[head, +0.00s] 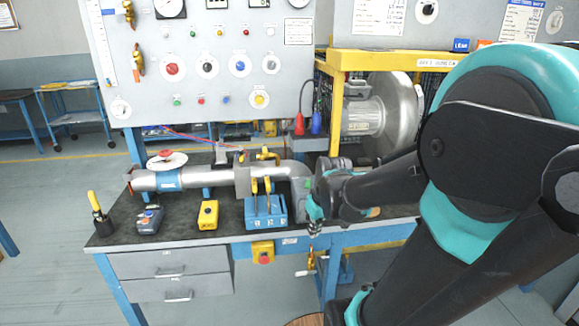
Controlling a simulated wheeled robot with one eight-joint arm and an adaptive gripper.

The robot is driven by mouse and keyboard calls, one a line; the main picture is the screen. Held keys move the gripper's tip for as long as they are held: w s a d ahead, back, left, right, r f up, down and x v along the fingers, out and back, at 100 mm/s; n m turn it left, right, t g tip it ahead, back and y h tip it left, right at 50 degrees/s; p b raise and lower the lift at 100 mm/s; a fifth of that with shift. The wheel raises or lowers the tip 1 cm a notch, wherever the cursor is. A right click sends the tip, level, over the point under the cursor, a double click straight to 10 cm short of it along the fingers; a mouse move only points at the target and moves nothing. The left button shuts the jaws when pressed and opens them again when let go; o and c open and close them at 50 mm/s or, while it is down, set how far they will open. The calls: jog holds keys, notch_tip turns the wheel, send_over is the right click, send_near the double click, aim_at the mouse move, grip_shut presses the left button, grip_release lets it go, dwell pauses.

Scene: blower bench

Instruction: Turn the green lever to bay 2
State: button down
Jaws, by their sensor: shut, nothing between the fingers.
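I cannot make out a green lever or bay numbers; my arm covers the bench around the right end of the pipe. A small patch of green shows on a grey box (302,187) just left of my wrist. A blue unit with two yellow-handled levers (265,206) stands on the bench left of my gripper.
A grey pipe (208,177) runs along the bench top (180,222). A yellow box (207,214) and a blue-grey box (149,219) stand at the front left. A red button on a yellow box (263,252) hangs below the front edge. A blower (386,118) stands behind.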

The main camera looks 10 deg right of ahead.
aim_at(308, 184)
jog(key=w+a+r+n+g+y, duration=0.1)
jog(key=w+r+n+g+y, duration=0.15)
jog(key=w+r+n, duration=1.2)
jog(key=f+m, duration=0.1)
jog(key=f, duration=0.1)
jog(key=w+f+m, duration=0.1)
jog(key=f, duration=0.1)
jog(key=w+f+m, duration=0.1)
jog(key=f, duration=0.1)
jog(key=shift+a, duration=0.35)
jog(key=shift+s+d, duration=0.15)
jog(key=shift+d, duration=0.6)
jog(key=shift+s+d, duration=0.35)
jog(key=shift+d, duration=0.45)
jog(key=shift+a, duration=0.1)
